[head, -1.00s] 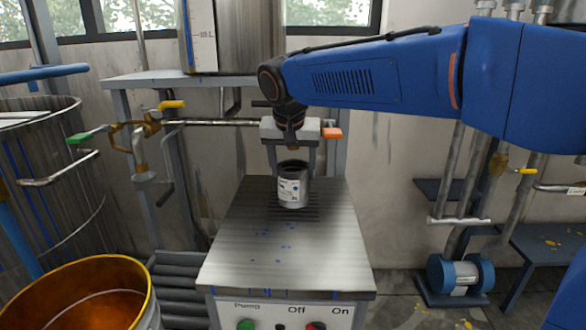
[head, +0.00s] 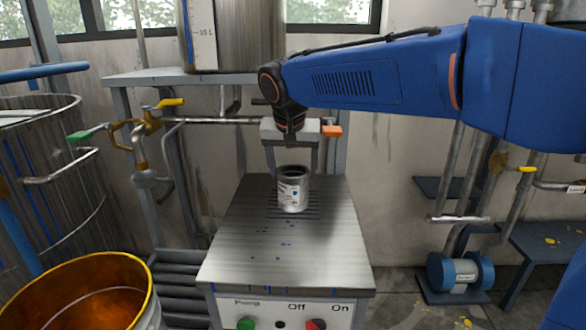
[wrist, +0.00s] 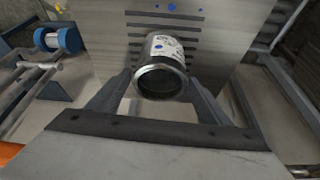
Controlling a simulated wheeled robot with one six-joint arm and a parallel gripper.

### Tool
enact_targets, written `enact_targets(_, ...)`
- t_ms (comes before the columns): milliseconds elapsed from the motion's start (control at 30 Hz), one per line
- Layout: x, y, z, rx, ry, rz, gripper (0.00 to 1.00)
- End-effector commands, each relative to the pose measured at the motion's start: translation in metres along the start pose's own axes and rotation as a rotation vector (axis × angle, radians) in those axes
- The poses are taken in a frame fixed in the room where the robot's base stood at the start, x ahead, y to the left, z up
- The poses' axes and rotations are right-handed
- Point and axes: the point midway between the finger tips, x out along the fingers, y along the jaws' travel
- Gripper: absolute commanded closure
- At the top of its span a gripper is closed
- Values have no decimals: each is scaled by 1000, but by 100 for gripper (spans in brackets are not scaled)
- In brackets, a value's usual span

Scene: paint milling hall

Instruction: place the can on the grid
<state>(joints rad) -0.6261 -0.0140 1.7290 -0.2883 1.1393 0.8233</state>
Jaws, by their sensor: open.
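The can (head: 292,193) is a small open-topped metal tin with a white label. It stands upright on the slotted grid (head: 318,209) in the steel table top. My gripper (head: 294,168) is open just above and behind the can, its two fingers apart. In the wrist view the can (wrist: 161,68) shows between and beyond the open fingers, its dark open mouth facing the camera. The grid slots (wrist: 203,40) show on both sides of it. I see no finger touching the can.
An orange-lined bucket (head: 80,295) stands at lower left. A large tank (head: 235,35) stands on a shelf behind, with pipes and a yellow-handled valve (head: 170,102) nearby.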

Motion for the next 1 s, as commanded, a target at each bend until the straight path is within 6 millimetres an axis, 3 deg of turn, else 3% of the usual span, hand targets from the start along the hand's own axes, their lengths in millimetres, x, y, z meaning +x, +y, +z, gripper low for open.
enact_targets(33, 6, 1, 4, -3, -15, 11, 28)
enact_targets(167, -3, 0, 0, -3, -13, 9, 28)
enact_targets(700, -105, -1, -3, -2, -4, 2, 28)
enact_targets(1000, -127, 0, -3, -2, -6, 5, 28)
